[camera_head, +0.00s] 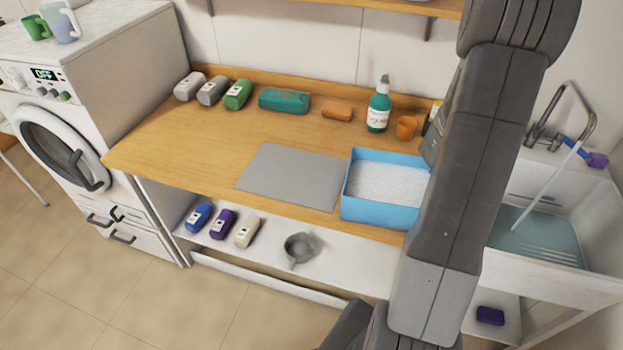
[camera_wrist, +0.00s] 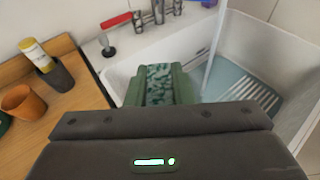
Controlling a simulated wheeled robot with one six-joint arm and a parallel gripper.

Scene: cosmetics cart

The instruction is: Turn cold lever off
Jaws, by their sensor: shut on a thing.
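The blue-purple lever (camera_head: 597,159), which looks like the cold one, sits at the right of the sink tap (camera_head: 548,135). In the wrist view only a sliver of the lever (camera_wrist: 208,3) shows at the top edge. A red lever (camera_wrist: 116,20) stands at the tap's left. A stream of water (camera_head: 545,188) runs from the spout into the sink (camera_head: 540,240). My gripper (camera_wrist: 160,84) is over the sink's near left part, short of the levers. It is shut on a green mottled block (camera_wrist: 159,82). The head view hides my gripper behind my arm.
A dark cup (camera_wrist: 58,78) with a yellow-labelled tube and an orange cup (camera_wrist: 24,101) stand on the wooden counter (camera_wrist: 88,98) left of the sink. A blue tray (camera_head: 380,214) with white grains sits farther left. The air over the basin is open, apart from the water.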

